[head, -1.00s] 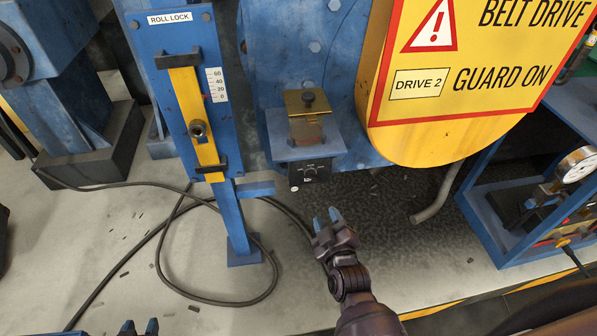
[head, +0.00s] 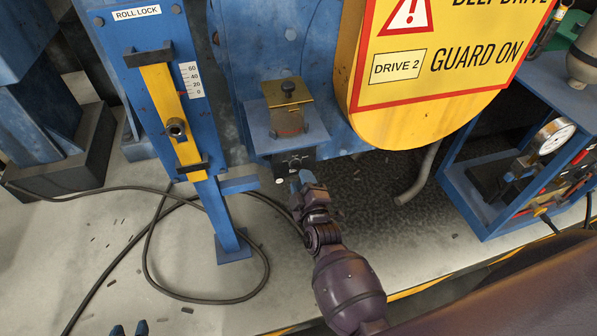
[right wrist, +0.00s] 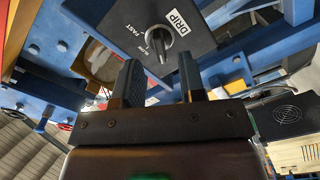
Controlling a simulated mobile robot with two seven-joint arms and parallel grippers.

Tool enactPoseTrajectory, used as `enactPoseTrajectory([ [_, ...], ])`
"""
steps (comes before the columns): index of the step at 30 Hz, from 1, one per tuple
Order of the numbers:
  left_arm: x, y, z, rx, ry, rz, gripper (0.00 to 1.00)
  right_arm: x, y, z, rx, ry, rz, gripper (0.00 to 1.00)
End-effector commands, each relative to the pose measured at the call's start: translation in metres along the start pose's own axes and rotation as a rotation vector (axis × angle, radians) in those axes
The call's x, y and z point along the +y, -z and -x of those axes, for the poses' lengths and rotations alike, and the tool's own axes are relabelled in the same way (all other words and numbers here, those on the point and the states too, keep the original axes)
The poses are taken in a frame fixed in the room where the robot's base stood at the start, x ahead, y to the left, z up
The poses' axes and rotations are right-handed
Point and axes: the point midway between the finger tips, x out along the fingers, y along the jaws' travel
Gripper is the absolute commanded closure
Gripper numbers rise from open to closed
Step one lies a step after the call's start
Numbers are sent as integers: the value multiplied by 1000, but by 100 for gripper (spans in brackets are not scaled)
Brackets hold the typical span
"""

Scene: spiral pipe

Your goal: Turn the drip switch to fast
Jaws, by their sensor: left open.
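The drip switch is a dark knob (right wrist: 159,40) on a black box (right wrist: 185,20) in the right wrist view, with DRIP, FAST and SLOW lettering. Its exact setting is hard to tell. In the head view the black box (head: 296,164) hangs under a blue shelf. My right gripper (head: 301,180) is just below and in front of the box. In the right wrist view my right gripper (right wrist: 160,82) is open and empty, its fingers pointing toward the knob, which appears beyond the gap between them. My left gripper (head: 129,329) shows only its two fingertips, apart, at the bottom edge.
A brass-lidded holder (head: 287,95) sits on the blue shelf (head: 315,133) above the box. The yellow belt guard (head: 400,130) is to the right, the ROLL LOCK post (head: 205,130) to the left. A black cable (head: 150,250) loops on the floor.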

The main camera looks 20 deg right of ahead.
Motion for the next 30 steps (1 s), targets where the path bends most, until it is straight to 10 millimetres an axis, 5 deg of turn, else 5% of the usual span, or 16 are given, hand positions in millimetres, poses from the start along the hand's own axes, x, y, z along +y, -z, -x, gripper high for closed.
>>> enactPoseTrajectory([
  [9,0,2,-3,7,-1,-4,59,0,0,-32,0,0,1,63],
  [20,0,1,-3,6,-1,-4,59,0,0,-36,0,0,0,63],
  [27,-1,-2,-1,-1,0,-3,59,0,0,-36,0,0,0,93],
  [30,-1,-4,0,-4,1,-3,59,0,0,-36,0,0,-2,93],
])
